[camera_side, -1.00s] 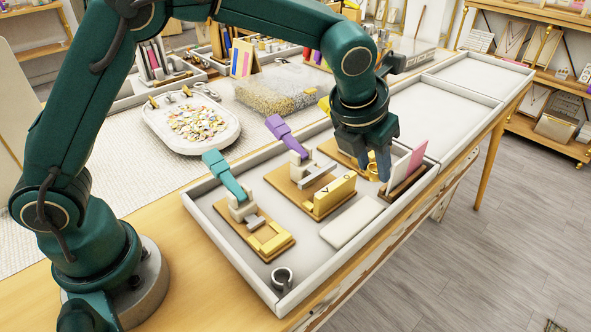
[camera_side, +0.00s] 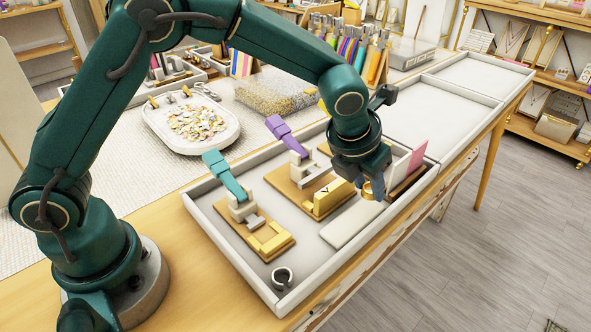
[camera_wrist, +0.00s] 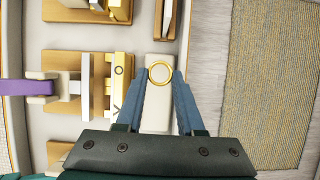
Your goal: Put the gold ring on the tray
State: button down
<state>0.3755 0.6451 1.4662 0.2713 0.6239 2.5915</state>
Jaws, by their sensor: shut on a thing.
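The gold ring (camera_side: 367,190) is held at the tips of my gripper (camera_side: 374,187). In the wrist view, the ring (camera_wrist: 160,72) sits between the two blue fingertips of my gripper (camera_wrist: 161,74). A flat, pale rectangular piece, which looks like the tray (camera_side: 347,226), lies in the white-rimmed section of the bench. In the wrist view, the tray (camera_wrist: 157,115) shows behind the ring and between the fingers, and the ring overlaps its far end. The ring looks raised above the tray; the exact gap is hard to tell.
A slotted wooden holder with pink and white cards (camera_side: 407,170) stands close to the right of my gripper. Left of the tray are a gold block on a wooden base (camera_side: 328,197) and a purple-handled clamp (camera_side: 288,132). A dark open cuff (camera_side: 281,278) lies nearer the front.

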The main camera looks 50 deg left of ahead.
aim_at(365, 198)
jog(key=shift+f, duration=0.3)
jog(key=shift+f, duration=1.5)
dwell(2.7)
jog(key=shift+c, duration=2.2)
grip_release()
jog(key=shift+r, duration=0.1)
jog(key=v, duration=0.3)
jog(key=shift+s+r, duration=0.1)
jog(key=shift+r, duration=0.2)
jog(key=shift+s+a+r, duration=0.1)
jog(key=shift+s+r, duration=0.25)
jog(key=shift+r, duration=0.25)
